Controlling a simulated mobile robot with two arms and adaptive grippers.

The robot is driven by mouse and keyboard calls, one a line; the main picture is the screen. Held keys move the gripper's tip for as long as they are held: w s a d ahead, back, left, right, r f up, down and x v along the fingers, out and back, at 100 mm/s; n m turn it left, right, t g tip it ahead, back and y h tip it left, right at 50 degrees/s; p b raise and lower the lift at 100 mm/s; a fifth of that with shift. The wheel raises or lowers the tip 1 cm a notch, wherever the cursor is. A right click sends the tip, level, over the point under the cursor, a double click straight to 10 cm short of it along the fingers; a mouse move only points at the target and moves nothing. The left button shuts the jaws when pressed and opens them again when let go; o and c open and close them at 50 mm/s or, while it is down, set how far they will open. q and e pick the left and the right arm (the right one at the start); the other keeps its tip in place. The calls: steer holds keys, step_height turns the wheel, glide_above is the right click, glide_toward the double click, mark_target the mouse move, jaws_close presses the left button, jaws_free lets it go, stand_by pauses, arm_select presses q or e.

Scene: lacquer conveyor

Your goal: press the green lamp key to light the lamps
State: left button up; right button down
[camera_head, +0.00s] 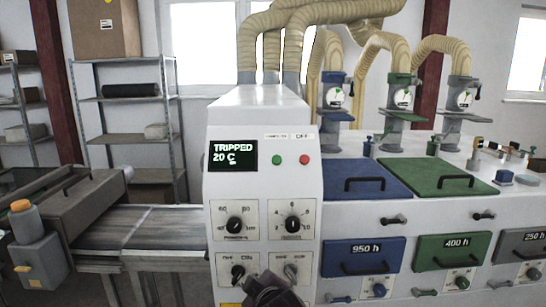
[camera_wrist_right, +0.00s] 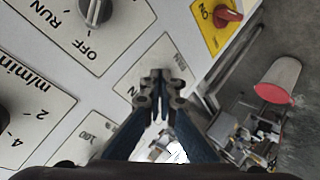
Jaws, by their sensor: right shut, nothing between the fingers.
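A round green button (camera_head: 277,160) sits beside a red button (camera_head: 304,160) on the white control cabinet. A small dark display (camera_head: 230,156) left of them reads TRIPPED 20 C. My right gripper (camera_head: 265,288) is low in front of the cabinet, well below the green button. In the right wrist view its fingers (camera_wrist_right: 160,84) are shut and empty, over a labelled plate. My left gripper is not in view.
Rotary knobs (camera_head: 235,224) line the cabinet front below the buttons. In the right wrist view, a red switch on a yellow plate (camera_wrist_right: 210,28) is near the fingers. A conveyor (camera_head: 140,228) runs left; blue and green lids (camera_head: 450,180) with handles are right.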

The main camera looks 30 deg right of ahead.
steer(key=d+r+t, duration=0.1)
steer(key=r, duration=0.6)
steer(key=r+t+h, duration=0.1)
steer(key=r, duration=0.6)
steer(key=d+r+t+h, duration=0.1)
steer(key=r, duration=0.6)
steer(key=shift+w+d+r+n+t+p, duration=0.15)
steer(key=shift+d+n+t+p, duration=0.15)
steer(key=shift+p, duration=0.1)
steer(key=t+h, duration=0.2)
steer(key=t, duration=0.1)
glide_toward(278, 156)
step_height(278, 156, up, 8)
steer(key=a, duration=0.2)
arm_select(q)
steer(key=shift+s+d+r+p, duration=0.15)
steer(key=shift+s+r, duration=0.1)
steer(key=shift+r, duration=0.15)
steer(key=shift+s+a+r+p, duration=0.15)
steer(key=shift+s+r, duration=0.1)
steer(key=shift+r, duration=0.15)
arm_select(e)
steer(key=shift+a+r, duration=0.15)
steer(key=shift+a, duration=0.05)
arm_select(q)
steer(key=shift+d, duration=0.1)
